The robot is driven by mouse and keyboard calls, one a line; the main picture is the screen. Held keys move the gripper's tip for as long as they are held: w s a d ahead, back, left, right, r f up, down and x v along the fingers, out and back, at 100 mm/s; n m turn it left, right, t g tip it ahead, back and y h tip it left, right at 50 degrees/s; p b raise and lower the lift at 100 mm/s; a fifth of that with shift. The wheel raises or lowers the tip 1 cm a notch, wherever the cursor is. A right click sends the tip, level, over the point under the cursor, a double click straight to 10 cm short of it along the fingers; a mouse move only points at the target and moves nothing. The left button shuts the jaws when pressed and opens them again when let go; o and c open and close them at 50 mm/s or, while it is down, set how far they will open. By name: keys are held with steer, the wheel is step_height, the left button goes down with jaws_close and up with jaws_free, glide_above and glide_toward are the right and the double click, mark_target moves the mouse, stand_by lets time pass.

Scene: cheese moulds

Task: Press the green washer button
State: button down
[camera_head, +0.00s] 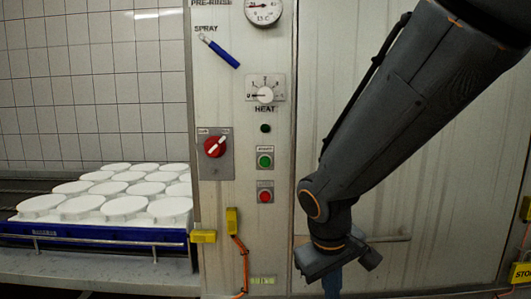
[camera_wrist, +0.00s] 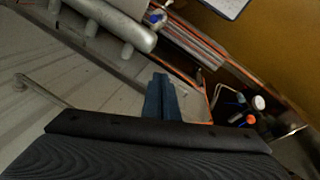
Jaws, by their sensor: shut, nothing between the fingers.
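The green washer button (camera_head: 265,161) sits on a small grey plate in the middle of the steel control panel in the head view. A red button (camera_head: 265,196) is right below it. My gripper (camera_head: 332,284) is lower and to the right of both buttons, pointing down in front of the steel door, apart from the panel. In the wrist view its two blue fingers (camera_wrist: 160,98) are together and empty. The green button cannot be made out in the wrist view.
A red rotary switch (camera_head: 215,146), a heat dial (camera_head: 264,94), a dark green lamp (camera_head: 265,128) and a blue spray lever (camera_head: 220,50) are on the panel. A blue tray (camera_head: 100,236) of white moulds stands left. A door handle (camera_wrist: 40,90) shows in the wrist view.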

mark_target(264, 161)
steer(key=w+a+r+n+t+p, duration=0.1)
steer(key=w+a+r+t, duration=0.1)
steer(key=r, duration=0.5)
steer(key=w+a+r+n+t+p, duration=0.2)
steer(key=w+a+r, duration=0.2)
steer(key=a+r, duration=0.3)
steer(key=w+a+r+n+t+p, duration=0.2)
steer(key=w+a+r, duration=0.1)
steer(key=r, duration=0.6)
steer(key=shift+a, duration=0.9)
steer(key=shift+w, duration=0.2)
steer(key=shift+w+d+p, duration=0.2)
steer(key=shift+w+p, duration=0.6)
steer(key=shift+w, duration=3.45)
steer(key=shift+w, duration=0.15)
steer(key=shift+w, duration=0.25)
